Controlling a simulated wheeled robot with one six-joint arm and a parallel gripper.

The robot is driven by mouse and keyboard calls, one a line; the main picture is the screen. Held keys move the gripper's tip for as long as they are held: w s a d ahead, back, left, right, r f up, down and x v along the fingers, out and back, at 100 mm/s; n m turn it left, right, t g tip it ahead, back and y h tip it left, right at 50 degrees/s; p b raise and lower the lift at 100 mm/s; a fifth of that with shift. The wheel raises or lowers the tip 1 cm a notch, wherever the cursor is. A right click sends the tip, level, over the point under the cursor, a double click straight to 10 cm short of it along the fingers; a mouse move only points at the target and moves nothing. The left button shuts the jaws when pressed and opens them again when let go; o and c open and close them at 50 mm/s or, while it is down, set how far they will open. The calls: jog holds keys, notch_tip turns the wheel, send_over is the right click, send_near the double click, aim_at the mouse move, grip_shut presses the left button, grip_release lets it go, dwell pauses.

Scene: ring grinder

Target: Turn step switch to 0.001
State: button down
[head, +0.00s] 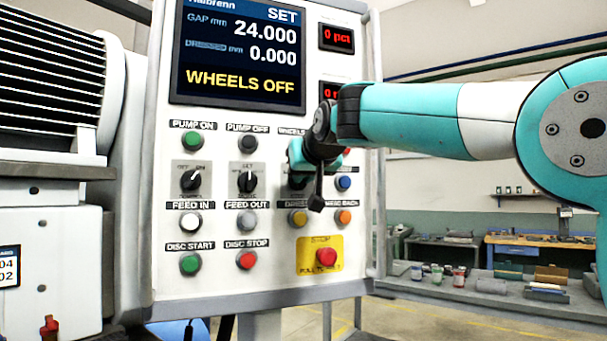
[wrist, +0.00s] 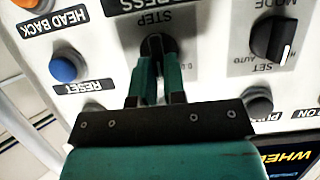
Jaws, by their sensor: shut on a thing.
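The step switch (wrist: 152,44) is a black round knob on the white control panel, under an upside-down STEP label in the wrist view. My gripper (wrist: 158,66) is shut on this knob, with one green finger on each side of it. The fingers hide much of the knob, and I cannot read which step value it points at. In the head view my gripper (head: 297,158) is at the panel's third column and covers most of the switch.
The mode knob (head: 247,181) is left of the step switch, and the blue reset button (head: 343,183) is close on its right. A yellow button (head: 298,217) lies below, and the red stop button (head: 326,257) is lower. The display (head: 240,50) reads WHEELS OFF.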

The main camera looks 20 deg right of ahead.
jog(key=shift+a+f+n+t+h+p, duration=0.2)
jog(key=shift+n+h+p, duration=0.55)
jog(key=shift+n, duration=0.4)
jog(key=shift+a+f+n+t+h+p, duration=0.15)
jog(key=shift+n+h+p, duration=0.6)
jog(key=shift+n, duration=0.45)
jog(key=shift+a+f+n+t+h+p, duration=0.1)
jog(key=shift+a+n+t+h+p, duration=0.1)
jog(key=shift+n+h+p, duration=0.65)
jog(key=shift+n, duration=0.3)
jog(key=c, duration=1.2)
grip_release()
jog(key=shift+w, duration=0.1)
